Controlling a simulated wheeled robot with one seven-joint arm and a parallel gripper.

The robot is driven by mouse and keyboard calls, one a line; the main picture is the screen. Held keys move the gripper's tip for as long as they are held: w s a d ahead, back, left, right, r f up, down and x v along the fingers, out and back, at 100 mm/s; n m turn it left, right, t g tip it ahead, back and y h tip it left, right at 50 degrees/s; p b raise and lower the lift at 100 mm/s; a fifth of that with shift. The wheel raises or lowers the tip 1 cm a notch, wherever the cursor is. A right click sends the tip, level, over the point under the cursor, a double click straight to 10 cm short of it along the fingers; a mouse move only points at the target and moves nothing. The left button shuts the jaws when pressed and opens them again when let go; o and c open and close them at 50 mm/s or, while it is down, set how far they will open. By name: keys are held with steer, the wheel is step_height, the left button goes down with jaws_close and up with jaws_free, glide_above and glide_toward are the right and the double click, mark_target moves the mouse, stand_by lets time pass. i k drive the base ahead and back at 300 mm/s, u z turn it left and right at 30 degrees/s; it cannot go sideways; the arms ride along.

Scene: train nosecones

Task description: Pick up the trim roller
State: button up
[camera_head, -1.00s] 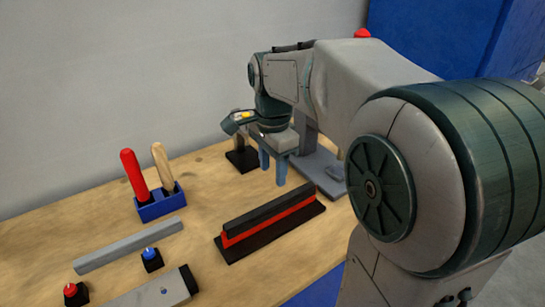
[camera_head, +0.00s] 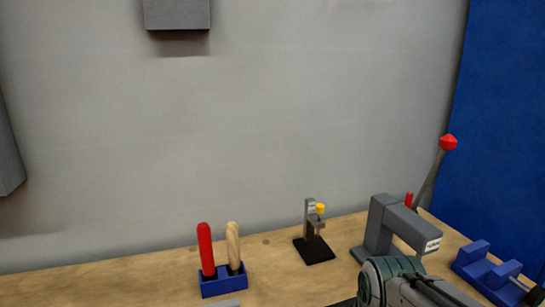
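No thing is clearly recognisable as the trim roller. A blue holder (camera_head: 224,286) on the bench holds a tool with a red handle (camera_head: 205,248) and one with a wooden handle (camera_head: 233,246), both upright with their lower ends hidden. To their right, a small grey stand on a black base (camera_head: 314,251) carries a small part with a yellow top (camera_head: 320,208). I cannot tell whether that part is the roller. Part of my arm shows at the bottom right, but my gripper's fingers are out of view.
A grey press-like tool (camera_head: 382,228) with a red-knobbed lever (camera_head: 448,142) stands right of the small stand. A blue vise-like fixture (camera_head: 480,262) is at the far right. The wooden bench (camera_head: 150,285) is bare at left. A grey box (camera_head: 177,13) hangs on the wall.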

mark_target(232, 227)
steer(key=k, duration=0.5)
steer(key=u, duration=0.7)
steer(key=i, duration=0.7)
